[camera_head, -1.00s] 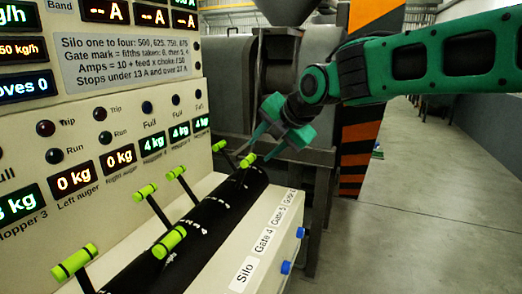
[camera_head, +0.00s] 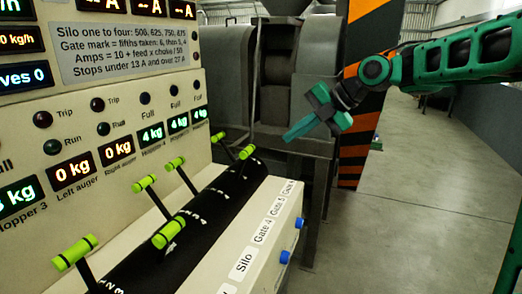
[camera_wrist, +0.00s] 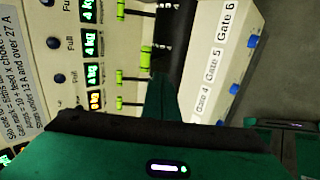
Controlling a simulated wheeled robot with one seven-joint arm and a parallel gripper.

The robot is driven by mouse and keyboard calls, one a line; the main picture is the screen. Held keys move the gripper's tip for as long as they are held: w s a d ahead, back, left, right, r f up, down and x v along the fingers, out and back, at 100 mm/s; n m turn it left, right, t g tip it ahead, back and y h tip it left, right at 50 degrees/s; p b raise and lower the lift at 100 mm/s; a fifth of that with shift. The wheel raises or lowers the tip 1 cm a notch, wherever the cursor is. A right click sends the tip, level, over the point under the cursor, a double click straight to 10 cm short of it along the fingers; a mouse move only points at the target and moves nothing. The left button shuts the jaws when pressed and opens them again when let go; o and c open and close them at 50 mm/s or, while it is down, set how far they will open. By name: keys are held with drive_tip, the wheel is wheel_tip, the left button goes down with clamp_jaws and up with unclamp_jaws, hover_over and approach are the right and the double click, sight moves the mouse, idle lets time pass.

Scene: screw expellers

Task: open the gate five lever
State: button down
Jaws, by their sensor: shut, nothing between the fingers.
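A row of levers with lime-green handles stands in the dark curved slot strip (camera_head: 150,240) of the console. The labels Gate 4 (camera_head: 262,233), Gate 5 (camera_head: 275,209) and Gate 6 run along its front edge. Toward the far end are one lever (camera_head: 246,152) tilted more to the front and others (camera_head: 175,163) (camera_head: 217,138) tilted toward the panel. I cannot tell surely which is the gate five lever. My gripper (camera_head: 289,136) is shut and empty, to the right of the far levers and apart from them. Its fingers (camera_wrist: 163,98) overlap the strip in the wrist view.
The display panel (camera_head: 100,150) rises behind the levers. Blue knobs (camera_head: 284,257) stick out of the console's front face. A grey machine (camera_head: 290,90) and an orange-striped post (camera_head: 362,100) stand beyond. Open floor (camera_head: 420,200) lies to the right.

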drive_tip(key=d, duration=0.2)
approach(251, 149)
drive_tip(key=d+f+x, duration=0.1)
drive_tip(key=x, duration=0.5)
drive_tip(key=shift+s+a+f, duration=0.2)
drive_tip(key=shift+a+f, duration=0.05)
drive_tip(key=shift+f, duration=0.05)
drive_tip(key=shift+w+a+r, duration=0.3)
drive_tip(key=shift+a+r, duration=0.1)
drive_tip(key=shift+a, duration=0.25)
drive_tip(key=shift+d, duration=0.1)
